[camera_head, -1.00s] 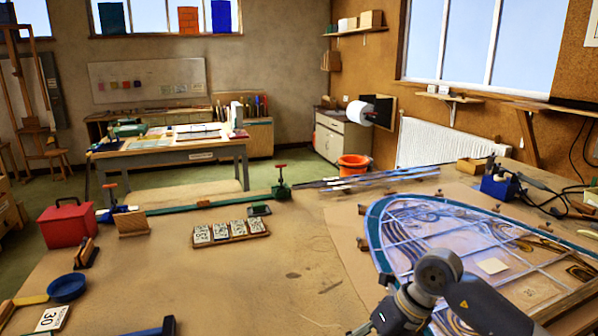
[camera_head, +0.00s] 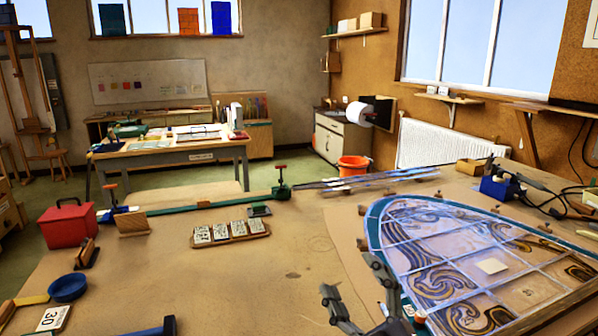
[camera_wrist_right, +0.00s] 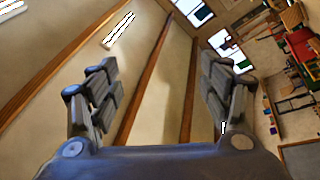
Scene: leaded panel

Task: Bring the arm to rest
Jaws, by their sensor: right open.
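My right gripper (camera_head: 352,290) is at the bottom of the head view, in front of the near left edge of the leaded panel (camera_head: 480,254). Its two fingers are spread apart with nothing between them. In the right wrist view the fingers (camera_wrist_right: 160,90) are also apart and empty, and the camera faces the ceiling and walls of the room. My left gripper is not in view.
The workbench (camera_head: 200,285) holds a tray of small labelled pieces (camera_head: 232,232), a red box (camera_head: 67,225), a blue dish (camera_head: 67,287), and a blue tool (camera_head: 498,188) with cables at the right. The bench middle is bare.

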